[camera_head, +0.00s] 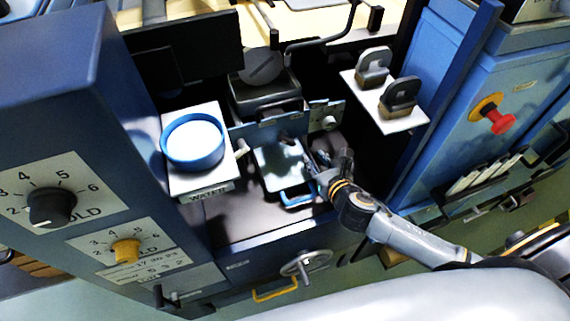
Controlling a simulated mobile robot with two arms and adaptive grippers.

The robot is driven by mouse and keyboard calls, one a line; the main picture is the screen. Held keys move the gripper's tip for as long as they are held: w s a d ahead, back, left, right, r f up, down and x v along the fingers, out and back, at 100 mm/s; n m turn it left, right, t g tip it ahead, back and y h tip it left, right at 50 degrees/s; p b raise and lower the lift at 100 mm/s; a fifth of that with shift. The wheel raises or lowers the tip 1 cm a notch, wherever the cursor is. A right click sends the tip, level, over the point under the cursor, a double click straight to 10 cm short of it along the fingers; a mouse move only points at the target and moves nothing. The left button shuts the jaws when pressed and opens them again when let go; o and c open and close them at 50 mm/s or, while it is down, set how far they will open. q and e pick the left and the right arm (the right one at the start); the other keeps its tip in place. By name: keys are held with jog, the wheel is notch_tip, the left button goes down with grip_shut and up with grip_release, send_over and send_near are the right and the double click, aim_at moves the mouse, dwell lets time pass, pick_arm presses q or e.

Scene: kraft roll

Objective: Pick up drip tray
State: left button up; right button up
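The drip tray (280,170) looks like a shallow, pale rectangular pan with a blue handle (297,198) at its near edge. It lies in the dark recess of the blue machine, right of the white WATER stand. My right gripper (329,158) is just right of the tray, close to its right edge. Its fingers look spread, with nothing seen between them. I cannot tell whether a finger touches the tray. My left gripper is not in view.
A blue-rimmed round dish (194,141) sits on the WATER stand at left. A blue plate with knobs (327,121) stands behind the tray. A white shelf (405,124) holds two dark stamps at right. A handwheel (305,263) is in front.

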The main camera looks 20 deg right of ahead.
jog(key=shift+w+f, duration=0.25)
jog(key=shift+w, duration=0.45)
jog(key=shift+w+f, duration=0.2)
jog(key=shift+w, duration=0.2)
jog(key=shift+s, duration=0.1)
grip_shut()
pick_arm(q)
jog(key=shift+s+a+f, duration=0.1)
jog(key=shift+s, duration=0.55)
pick_arm(e)
jog(key=shift+r, duration=0.15)
